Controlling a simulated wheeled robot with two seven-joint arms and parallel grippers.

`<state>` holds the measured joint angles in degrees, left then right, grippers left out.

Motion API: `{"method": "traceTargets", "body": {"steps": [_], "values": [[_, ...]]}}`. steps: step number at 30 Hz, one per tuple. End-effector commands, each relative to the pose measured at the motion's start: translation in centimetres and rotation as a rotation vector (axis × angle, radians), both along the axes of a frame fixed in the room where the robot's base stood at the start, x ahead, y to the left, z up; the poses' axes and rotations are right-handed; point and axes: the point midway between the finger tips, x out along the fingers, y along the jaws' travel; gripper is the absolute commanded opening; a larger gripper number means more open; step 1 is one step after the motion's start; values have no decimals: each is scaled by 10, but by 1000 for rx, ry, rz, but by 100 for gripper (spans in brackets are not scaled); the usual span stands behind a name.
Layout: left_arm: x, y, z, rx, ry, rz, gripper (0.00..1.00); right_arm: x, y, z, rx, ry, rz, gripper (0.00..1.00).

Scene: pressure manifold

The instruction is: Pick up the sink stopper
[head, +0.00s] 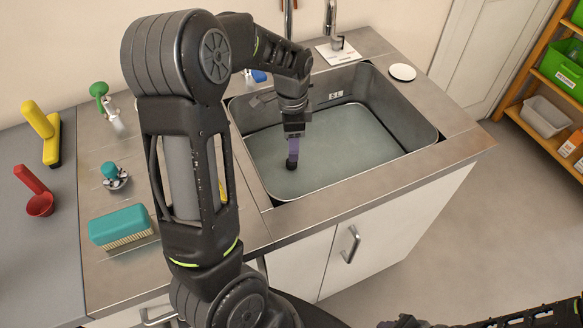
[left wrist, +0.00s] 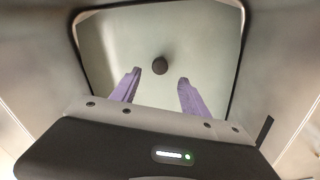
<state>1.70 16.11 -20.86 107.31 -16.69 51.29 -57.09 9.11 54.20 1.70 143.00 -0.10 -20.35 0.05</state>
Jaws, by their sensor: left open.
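The sink stopper (left wrist: 160,65) shows in the left wrist view as a small dark round knob on the pale basin floor. In the head view it is the dark piece (head: 291,164) right below my gripper's fingers. My left gripper (head: 293,150) reaches down into the sink with its purple fingers pointing at the floor. In the left wrist view its fingers (left wrist: 159,78) are open, one on each side of the line to the stopper, which appears just beyond the tips. I cannot tell the exact gap. My right gripper is not visible.
The sink basin (head: 412,110) has high walls around my gripper, with a faucet (head: 332,22) behind. A white disc (head: 402,72) lies on the right rim. A teal brush (head: 120,228), a green brush (head: 101,92) and a red scoop (head: 38,200) are on the left counter.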

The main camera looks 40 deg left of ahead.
Motion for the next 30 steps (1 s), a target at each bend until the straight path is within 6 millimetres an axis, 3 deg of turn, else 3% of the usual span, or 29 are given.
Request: {"method": "traceTargets", "body": {"steps": [5,12,23,30], "values": [[0,0,-3,0,1,0,53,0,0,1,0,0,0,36],[0,0,-25,0,1,-1,53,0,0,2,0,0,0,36],[-1,0,-29,0,1,0,53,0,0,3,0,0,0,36],[-3,1,-61,0,6,0,53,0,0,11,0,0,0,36]]}}
